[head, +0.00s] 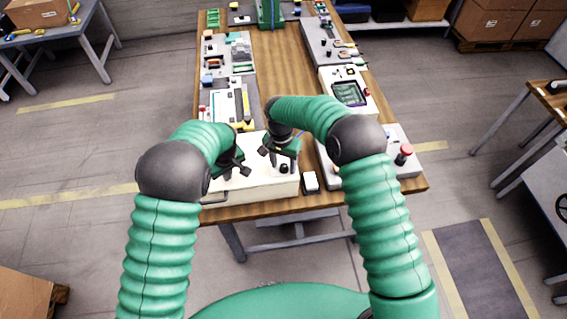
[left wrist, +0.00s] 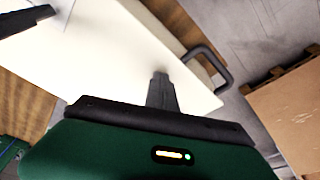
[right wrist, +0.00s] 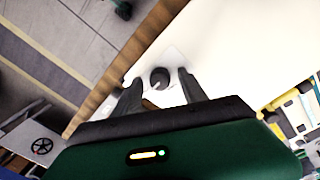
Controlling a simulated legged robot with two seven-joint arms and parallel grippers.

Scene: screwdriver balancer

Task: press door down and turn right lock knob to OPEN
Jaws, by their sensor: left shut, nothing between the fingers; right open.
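The cream door panel (head: 246,190) lies flat at the near edge of the wooden table and fills much of the left wrist view (left wrist: 125,55). A dark handle (left wrist: 208,68) sits at its edge. The black right lock knob (head: 284,168) is on a pale plate at the panel's right end; it shows in the right wrist view (right wrist: 160,77) with a light pointer mark. My left gripper (head: 236,170) is shut and empty over the panel; contact is unclear. My right gripper (head: 281,150) is open, its fingers either side of the knob in the right wrist view (right wrist: 160,92), not closed on it.
A small white-topped block (head: 311,181) sits right of the panel. A box with a red button (head: 405,151) stands further right. A tray with a yellow tool (head: 236,102) lies behind the panel. Other trays and devices line both table sides; the middle strip is bare wood.

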